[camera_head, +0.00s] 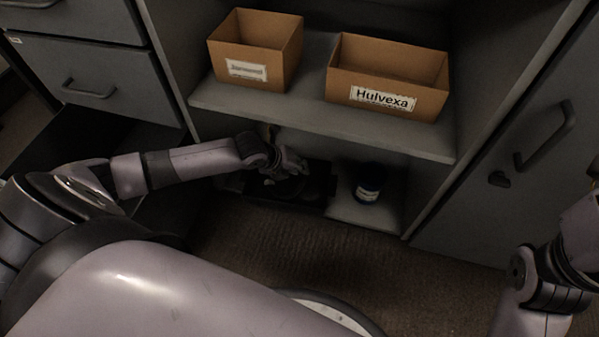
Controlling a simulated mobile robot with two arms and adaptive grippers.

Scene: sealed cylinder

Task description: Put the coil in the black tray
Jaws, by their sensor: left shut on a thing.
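My left gripper (290,172) reaches into the lower shelf space of the open cabinet and points down over the black tray (318,190). It is shut on a dark thing, probably the coil (285,187), which is hard to make out against the tray and in the shadow. I cannot tell whether the coil touches the tray floor. The black tray sits low in the bay, partly hidden by my left arm and gripper. Only part of my right arm shows at the right edge; its gripper is out of view.
A dark cylinder with a pale label (368,184) stands right of the tray on the lower shelf (375,215). On the upper shelf (300,112) above my gripper stand a small cardboard box (250,60) and a box labelled Hulvexa (385,80).

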